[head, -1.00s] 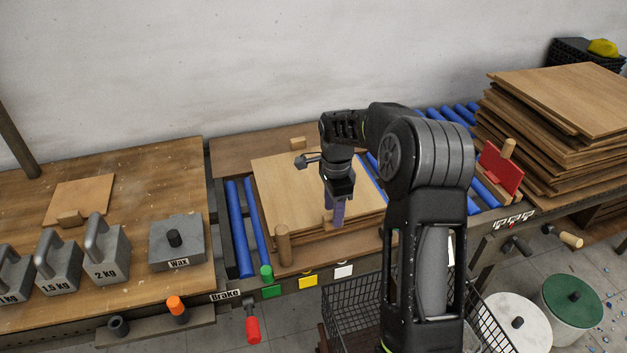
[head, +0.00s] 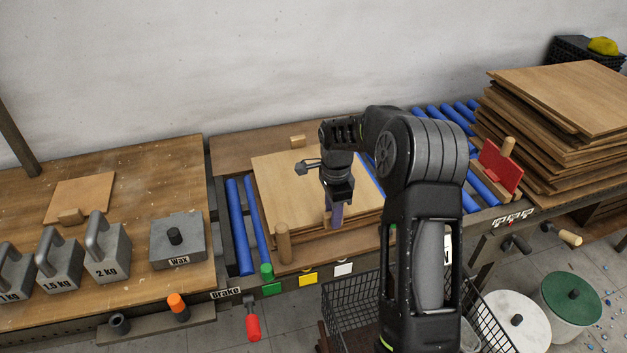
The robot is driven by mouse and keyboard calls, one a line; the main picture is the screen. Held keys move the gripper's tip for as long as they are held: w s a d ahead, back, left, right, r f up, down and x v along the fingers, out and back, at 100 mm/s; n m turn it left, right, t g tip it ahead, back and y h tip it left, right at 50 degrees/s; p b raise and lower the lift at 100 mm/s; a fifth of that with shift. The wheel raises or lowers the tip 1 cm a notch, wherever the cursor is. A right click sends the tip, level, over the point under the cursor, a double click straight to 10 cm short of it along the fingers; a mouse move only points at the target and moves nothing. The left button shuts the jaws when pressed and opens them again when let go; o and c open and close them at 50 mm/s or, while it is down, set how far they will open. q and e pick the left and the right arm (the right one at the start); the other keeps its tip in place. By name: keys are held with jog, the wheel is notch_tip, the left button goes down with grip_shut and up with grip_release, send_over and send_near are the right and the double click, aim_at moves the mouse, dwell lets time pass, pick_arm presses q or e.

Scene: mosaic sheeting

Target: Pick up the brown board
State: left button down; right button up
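Several light-brown boards (head: 290,190) lie stacked on the blue rollers in the middle of the bench. A taller stack of brown boards (head: 570,100) stands at the right. A small brown board (head: 80,197) lies flat on the left bench. Which of these is the task's board I cannot tell. My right gripper (head: 334,217) points down over the right part of the middle stack, near its front edge. Its fingers look close together, and whether they touch the board or hold anything is unclear. My arm hides part of the stack's right side. My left gripper is not in view.
Wooden pegs (head: 283,243) stand at the middle stack's front edge. Grey weights (head: 108,252) and a Wax block (head: 178,240) sit on the left bench. A red plate (head: 500,167) stands before the right stack. A wire basket (head: 350,298) is below.

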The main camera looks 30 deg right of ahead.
grip_shut()
dwell(1.0)
